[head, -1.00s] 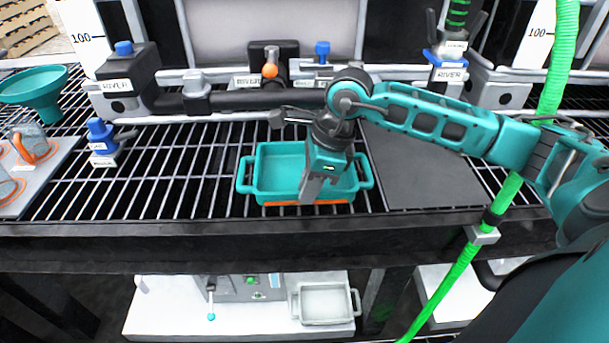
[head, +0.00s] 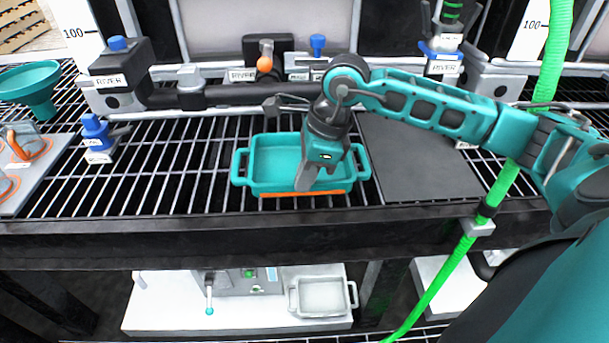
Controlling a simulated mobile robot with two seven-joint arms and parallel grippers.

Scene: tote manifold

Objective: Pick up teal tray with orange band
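The teal tray (head: 272,150) with an orange band along its lower front edge sits on the wire rack shelf, near the middle of the head view. It has a looped handle at each end. My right gripper (head: 307,184) reaches down over the tray, its fingers in front of the tray's inside and front wall. The fingers look close together, but I cannot tell whether they grip the front rim. The gripper hides part of the tray's middle. My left gripper is not in view.
A dark flat mat (head: 415,165) lies right of the tray. A green hose (head: 480,215) hangs in front of the shelf. Pipes with valves (head: 225,96) run behind. A blue valve (head: 97,135) and a teal funnel (head: 32,88) are at left. A pale tray (head: 322,297) stands below.

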